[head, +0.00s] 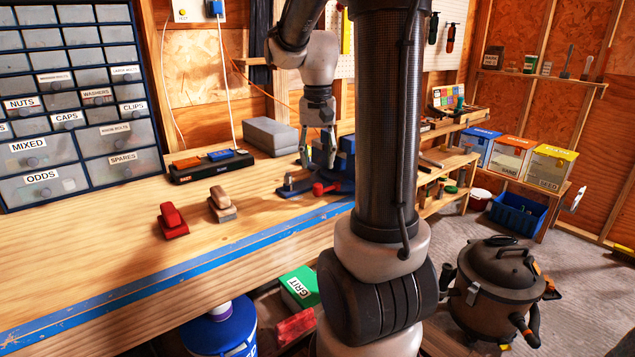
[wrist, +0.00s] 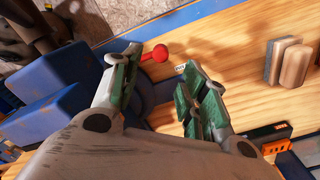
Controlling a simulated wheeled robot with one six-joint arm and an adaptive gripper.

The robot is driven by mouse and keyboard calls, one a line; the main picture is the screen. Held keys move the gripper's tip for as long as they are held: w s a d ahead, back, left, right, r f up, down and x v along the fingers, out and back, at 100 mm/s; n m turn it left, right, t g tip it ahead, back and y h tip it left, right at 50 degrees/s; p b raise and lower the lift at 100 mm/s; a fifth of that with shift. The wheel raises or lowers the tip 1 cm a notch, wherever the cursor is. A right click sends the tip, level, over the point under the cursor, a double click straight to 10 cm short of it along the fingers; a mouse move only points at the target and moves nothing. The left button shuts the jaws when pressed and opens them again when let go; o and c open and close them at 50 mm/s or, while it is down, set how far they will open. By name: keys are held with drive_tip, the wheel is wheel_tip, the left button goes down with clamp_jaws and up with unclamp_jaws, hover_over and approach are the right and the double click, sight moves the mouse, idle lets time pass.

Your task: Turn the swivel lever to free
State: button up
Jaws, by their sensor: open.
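The swivel lever's red ball knob (wrist: 161,53) shows in the wrist view, just past and between my fingertips. The same red knob (head: 318,189) shows in the head view at the foot of a blue vise (head: 346,160). The vise (wrist: 62,110) fills the left of the wrist view; in the head view my arm column hides part of it. My gripper (head: 319,163) points down above the lever. In the wrist view my gripper (wrist: 160,65) is open, one finger on each side of the knob. Contact cannot be told. A small white label (wrist: 181,68) is partly covered by a finger.
A red block (head: 173,222) and a wood-backed block (head: 222,206) lie on the bench to the left. A dark tray of coloured tools (head: 211,167) and a grey box (head: 271,136) stand behind. The bench's front left is clear. A shop vacuum (head: 490,285) stands on the floor.

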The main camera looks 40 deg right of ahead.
sight(318, 185)
drive_tip(key=shift+r+m, duration=0.4)
drive_tip(key=shift+r, duration=0.05)
drive_tip(key=shift+s+f, duration=0.1)
drive_tip(key=shift+f, duration=0.1)
wheel_tip(318, 185, down, 8)
drive_tip(key=shift+a+r, duration=0.1)
drive_tip(key=shift+r, duration=0.15)
clamp_jaws()
